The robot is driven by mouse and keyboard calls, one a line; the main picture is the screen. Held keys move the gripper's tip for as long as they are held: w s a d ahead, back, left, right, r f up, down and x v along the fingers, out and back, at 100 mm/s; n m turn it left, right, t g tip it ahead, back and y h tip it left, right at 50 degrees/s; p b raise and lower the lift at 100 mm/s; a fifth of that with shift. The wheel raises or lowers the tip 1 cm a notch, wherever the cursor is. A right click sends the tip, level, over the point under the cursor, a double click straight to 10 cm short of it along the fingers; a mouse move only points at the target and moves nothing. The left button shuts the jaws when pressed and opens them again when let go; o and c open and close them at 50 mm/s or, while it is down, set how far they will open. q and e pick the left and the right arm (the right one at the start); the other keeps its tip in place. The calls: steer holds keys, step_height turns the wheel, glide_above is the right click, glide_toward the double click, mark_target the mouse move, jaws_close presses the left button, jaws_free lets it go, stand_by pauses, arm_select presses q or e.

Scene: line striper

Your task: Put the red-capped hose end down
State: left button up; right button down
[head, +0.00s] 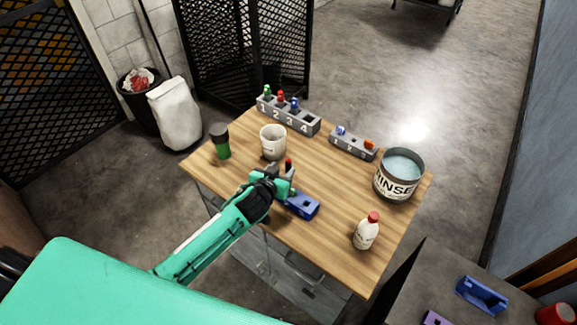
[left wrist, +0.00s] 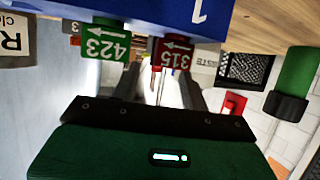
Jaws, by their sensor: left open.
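My left gripper (head: 284,184) is open over the wooden table, beside a blue block (head: 303,206). In the left wrist view a red tag marked 315 (left wrist: 172,54) and a green tag marked 423 (left wrist: 105,46) are at the blue block (left wrist: 150,18). The red-tagged piece, which I take for the red-capped hose end, is in front of the open fingers (left wrist: 160,88). A small red-topped dark piece (head: 288,162) shows by the gripper in the head view. Whether the fingers touch anything is hidden. My right gripper is out of view.
Grey numbered racks (head: 303,122) (head: 350,146) line the back edge. A RINSE bucket (head: 381,184) and a red-capped white bottle (head: 366,235) stand on the right. Bare wood (head: 335,178) lies between.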

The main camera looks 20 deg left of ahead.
mark_target(288, 163)
arm_select(q)
steer(key=shift+w+f, duration=0.1)
steer(key=shift+w, duration=0.1)
steer(key=shift+w+d+p, duration=0.1)
steer(key=shift+w+p, duration=0.25)
steer(key=shift+w, duration=0.15)
steer(key=p+x, duration=0.1)
steer(key=x, duration=0.2)
steer(key=shift+d, duration=0.15)
steer(key=shift+w+f+p, duration=0.25)
steer(key=shift+w+p, duration=0.05)
steer(key=shift+w, duration=0.3)
steer(key=shift+c, duration=1.2)
jaws_close()
steer(key=shift+r, duration=0.1)
